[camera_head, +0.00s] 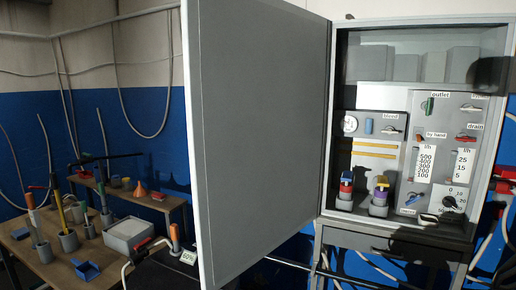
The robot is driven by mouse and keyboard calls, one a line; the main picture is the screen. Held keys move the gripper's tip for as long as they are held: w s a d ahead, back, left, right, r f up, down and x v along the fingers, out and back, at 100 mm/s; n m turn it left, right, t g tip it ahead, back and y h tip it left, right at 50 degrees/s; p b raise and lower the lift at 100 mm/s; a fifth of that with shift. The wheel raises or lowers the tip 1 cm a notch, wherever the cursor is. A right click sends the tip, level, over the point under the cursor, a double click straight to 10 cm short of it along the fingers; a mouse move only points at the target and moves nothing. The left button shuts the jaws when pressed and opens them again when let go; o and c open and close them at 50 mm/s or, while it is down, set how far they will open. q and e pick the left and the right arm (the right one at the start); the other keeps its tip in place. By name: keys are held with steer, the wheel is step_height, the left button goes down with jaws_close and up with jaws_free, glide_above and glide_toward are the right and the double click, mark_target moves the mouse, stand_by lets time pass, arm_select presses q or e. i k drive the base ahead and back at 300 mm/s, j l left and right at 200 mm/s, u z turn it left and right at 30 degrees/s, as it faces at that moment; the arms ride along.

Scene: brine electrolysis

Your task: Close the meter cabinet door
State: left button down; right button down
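The grey meter cabinet (324,150) stands at the right with its front open. Its door (262,140) is hinged on the cabinet's left side. It stands wide open, swung out to the left, and its flat inner face shows. Inside the cabinet are a panel with a round gauge (349,124), scale labels, small levers and coloured knobs. No handle shows on this face of the door, and its outer face is hidden. I see neither of my grippers in this view.
A wooden bench (110,262) at the left holds several cups with tools, a white tray (131,232) and a blue scoop (87,268). The door hides part of the blue wall. Cables hang at the cabinet's right. Dark shadows fall on the cabinet.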

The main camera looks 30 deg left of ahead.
mark_target(256, 72)
steer(key=k+j+z, duration=0.1)
steer(key=j, duration=0.3)
steer(key=k+j+z, duration=0.1)
steer(key=j, duration=0.25)
steer(key=k+j+z, duration=0.1)
steer(key=k+j, duration=0.15)
steer(key=j, duration=0.15)
steer(key=k+j+z, duration=0.1)
steer(key=j, duration=0.25)
steer(key=j+z, duration=0.1)
steer(key=j, duration=0.6)
steer(key=j+z, duration=0.1)
steer(key=j, duration=0.55)
steer(key=k+j+z, duration=0.1)
steer(key=j, duration=0.6)
steer(key=k+j+u, duration=0.3)
steer(key=i+l, duration=0.05)
